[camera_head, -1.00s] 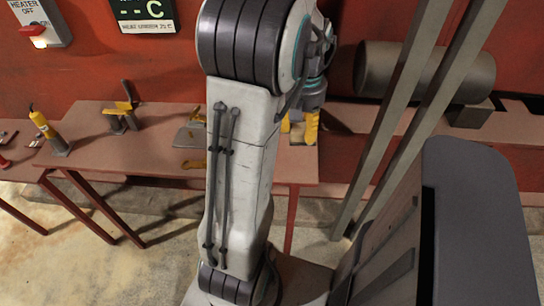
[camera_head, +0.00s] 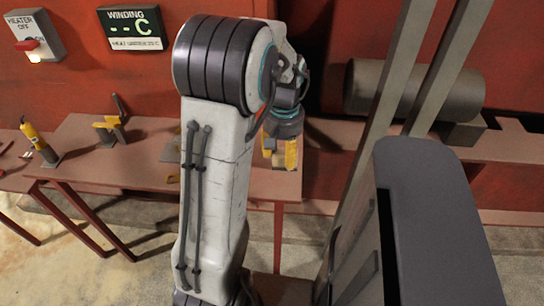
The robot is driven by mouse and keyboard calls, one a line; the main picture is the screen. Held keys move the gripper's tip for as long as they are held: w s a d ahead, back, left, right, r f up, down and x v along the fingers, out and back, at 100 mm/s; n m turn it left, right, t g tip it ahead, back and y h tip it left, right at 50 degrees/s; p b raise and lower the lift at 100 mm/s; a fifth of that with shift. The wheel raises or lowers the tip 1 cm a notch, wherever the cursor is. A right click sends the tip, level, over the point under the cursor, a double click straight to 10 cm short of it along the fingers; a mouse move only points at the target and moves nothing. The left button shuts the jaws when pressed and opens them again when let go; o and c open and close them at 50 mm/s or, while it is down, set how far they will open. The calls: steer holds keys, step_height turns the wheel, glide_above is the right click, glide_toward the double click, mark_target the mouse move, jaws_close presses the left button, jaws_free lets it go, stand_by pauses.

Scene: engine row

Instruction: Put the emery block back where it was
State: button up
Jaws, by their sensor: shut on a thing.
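My gripper (camera_head: 280,154) has yellow fingers and hangs pointing down over the right end of the brown table (camera_head: 232,188), right of my arm. It is shut on a small dark thing between the fingers, which I take to be the emery block (camera_head: 279,158); only a sliver of it shows. I cannot tell whether it touches the table. My arm hides part of the tabletop left of the gripper.
A yellow-handled tool on a plate (camera_head: 40,146) and a yellow-and-dark clamp-like tool (camera_head: 111,126) stand on the left. A grey plate (camera_head: 171,150) lies beside my arm. A grey cylinder (camera_head: 415,88) lies behind on the right. Bare tabletop shows around (camera_head: 150,150).

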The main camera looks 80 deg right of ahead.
steer(key=w+d+f, duration=0.1)
steer(key=w+d+f+p, duration=0.1)
steer(key=w+d, duration=0.1)
steer(key=shift+d+f, duration=0.1)
steer(key=shift+f, duration=0.15)
steer(key=shift+f+p, duration=1.3)
steer(key=shift+f, duration=0.8)
steer(key=o, duration=1.2)
